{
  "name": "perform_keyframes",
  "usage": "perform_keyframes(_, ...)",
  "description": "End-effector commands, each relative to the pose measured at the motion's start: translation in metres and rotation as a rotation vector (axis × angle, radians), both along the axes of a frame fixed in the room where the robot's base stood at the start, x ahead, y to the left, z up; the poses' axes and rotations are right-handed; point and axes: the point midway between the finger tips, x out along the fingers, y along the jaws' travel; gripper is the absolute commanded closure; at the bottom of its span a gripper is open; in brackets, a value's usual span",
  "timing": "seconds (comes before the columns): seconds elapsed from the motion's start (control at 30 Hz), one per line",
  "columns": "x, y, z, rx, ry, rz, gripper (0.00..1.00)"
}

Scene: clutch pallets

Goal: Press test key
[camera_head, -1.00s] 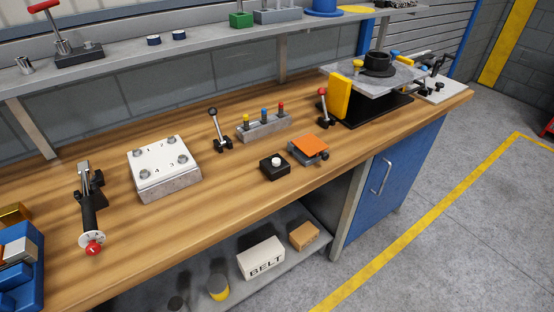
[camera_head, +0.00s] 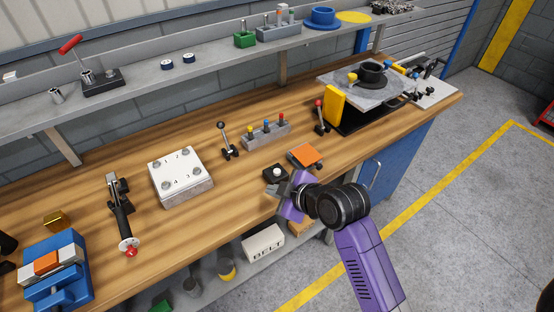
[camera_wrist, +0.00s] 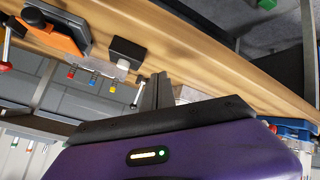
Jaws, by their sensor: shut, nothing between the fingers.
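A small black box with a round white button (camera_head: 277,171) on top sits near the front edge of the bench; I take it for the test key. My gripper (camera_head: 277,190) is shut and empty, just in front of and close to the box in the head view. The wrist view shows the scene upside down, with the black box (camera_wrist: 128,52) and its white button left of the shut fingertips (camera_wrist: 158,78). A gap shows between fingers and button there. The button looks untouched.
An orange-topped plate (camera_head: 304,154) lies right of the box. A block with coloured pegs (camera_head: 266,135) and a black-knobbed lever (camera_head: 227,142) stand behind. A white numbered block (camera_head: 181,178) is to the left. Bare bench lies between it and the box.

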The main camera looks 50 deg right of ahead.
Motion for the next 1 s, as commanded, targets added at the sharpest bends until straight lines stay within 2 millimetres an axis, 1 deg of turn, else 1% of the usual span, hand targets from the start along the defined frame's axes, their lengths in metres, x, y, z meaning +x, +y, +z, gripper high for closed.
perform_keyframes(0.03,0.013,-0.016,0.03,-0.025,0.008,0.02,1.0)
perform_keyframes(0.1,0.024,-0.033,0.052,-0.055,0.035,0.063,1.0)
perform_keyframes(0.2,0.034,-0.052,0.078,-0.092,0.068,0.117,1.0)
perform_keyframes(0.3,0.039,-0.064,0.096,-0.118,0.092,0.159,1.0)
perform_keyframes(0.4,0.04,-0.071,0.105,-0.132,0.107,0.183,1.0)
perform_keyframes(0.5,0.041,-0.073,0.108,-0.138,0.112,0.194,1.0)
perform_keyframes(0.87,0.041,-0.073,0.106,-0.137,0.112,0.193,1.0)
perform_keyframes(1.0,0.04,-0.072,0.101,-0.136,0.112,0.193,1.0)
